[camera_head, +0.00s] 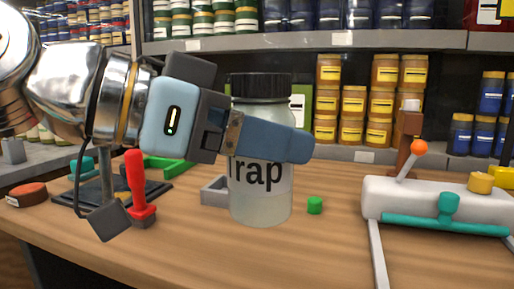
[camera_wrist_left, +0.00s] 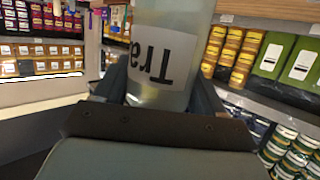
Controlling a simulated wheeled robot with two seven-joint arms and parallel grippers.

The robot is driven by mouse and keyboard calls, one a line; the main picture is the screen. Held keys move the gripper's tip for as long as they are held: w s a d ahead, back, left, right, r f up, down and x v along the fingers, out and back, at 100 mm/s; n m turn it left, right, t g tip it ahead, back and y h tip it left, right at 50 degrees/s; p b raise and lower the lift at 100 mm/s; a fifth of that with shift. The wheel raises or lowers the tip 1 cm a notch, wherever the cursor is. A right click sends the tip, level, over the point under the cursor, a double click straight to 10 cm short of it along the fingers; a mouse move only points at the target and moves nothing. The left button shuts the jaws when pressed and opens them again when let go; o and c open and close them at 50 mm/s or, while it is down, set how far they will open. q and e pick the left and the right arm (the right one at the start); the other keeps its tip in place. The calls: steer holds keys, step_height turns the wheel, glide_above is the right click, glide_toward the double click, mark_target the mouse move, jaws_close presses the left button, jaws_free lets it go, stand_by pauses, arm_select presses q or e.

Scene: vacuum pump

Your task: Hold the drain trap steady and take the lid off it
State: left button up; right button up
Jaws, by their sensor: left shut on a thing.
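The drain trap (camera_head: 262,207) is a clear jar with a white label reading "Trap". It stands upright on the wooden table. Its black lid (camera_head: 261,86) is on top. My left gripper (camera_head: 270,140) is shut on the jar's body, below the lid, and one finger crosses in front of the label. In the left wrist view the jar (camera_wrist_left: 163,70) sits between the two fingers of the left gripper (camera_wrist_left: 160,95), with its label upside down. The lid is outside that view. My right gripper is not in view.
A white pump body with a teal bar (camera_head: 440,224) and an orange-tipped lever (camera_head: 419,147) stands at the right. A red-handled tool (camera_head: 137,185) is at the left. Shelves of jars (camera_head: 330,39) line the back.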

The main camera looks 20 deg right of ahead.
arm_select(q)
steer(key=shift+s+a+r, duration=0.1)
steer(key=shift+s+r, duration=0.15)
steer(key=shift+s, duration=0.3)
steer(key=shift+s+a+r, duration=0.1)
steer(key=shift+s+r, duration=0.15)
steer(key=shift+s, duration=0.3)
steer(key=o, duration=0.7)
steer(key=shift+c, duration=0.2)
steer(key=c, duration=1)
